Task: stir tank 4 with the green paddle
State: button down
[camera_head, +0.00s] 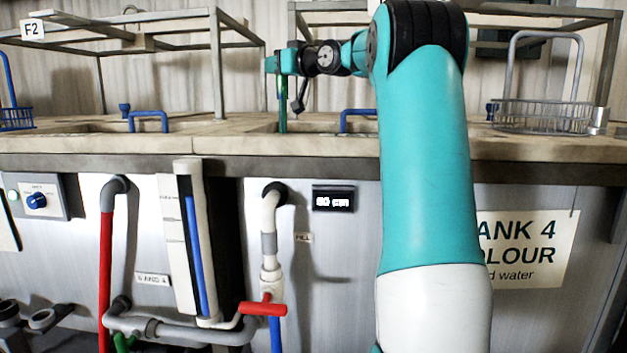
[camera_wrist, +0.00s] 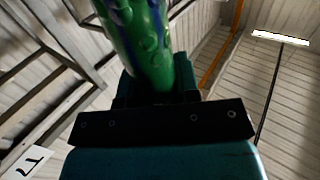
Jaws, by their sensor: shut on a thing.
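My gripper (camera_head: 281,66) is shut on the green paddle (camera_head: 283,108), and the paddle hangs upright below it. In the wrist view the green handle, with blue marks (camera_wrist: 148,42), stands between the jaws (camera_wrist: 155,88). The lower end of the paddle goes down into the opening of the tank with the "ANK 4 … OLOUR" sign (camera_head: 530,248). The tank's pale rim (camera_head: 320,146) hides that end and the liquid. My arm covers part of the sign and of the tank top.
Blue handles (camera_head: 149,117) stand along the tank tops. A wire basket (camera_head: 543,116) stands at the right, and a metal frame (camera_head: 217,60) rises behind the left tank. Pipes, a red-handled valve (camera_head: 263,309) and a display (camera_head: 333,199) are on the front.

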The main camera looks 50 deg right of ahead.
jog(key=s+d, duration=0.7)
jog(key=s, duration=0.4)
jog(key=w+d+p, duration=0.4)
jog(key=d+p, duration=0.4)
jog(key=p, duration=0.1)
jog(key=w+a, duration=0.7)
jog(key=w, duration=0.5)
jog(key=s+a+b, duration=0.1)
jog(key=a+b, duration=0.1)
jog(key=b, duration=0.1)
jog(key=s+a+b, duration=0.2)
jog(key=a+b, duration=0.1)
jog(key=s+a+b, duration=0.2)
jog(key=a+b, duration=0.1)
jog(key=shift+r, duration=0.1)
jog(key=s+d+p, duration=0.3)
jog(key=d, duration=0.4)
jog(key=shift+s, duration=0.3)
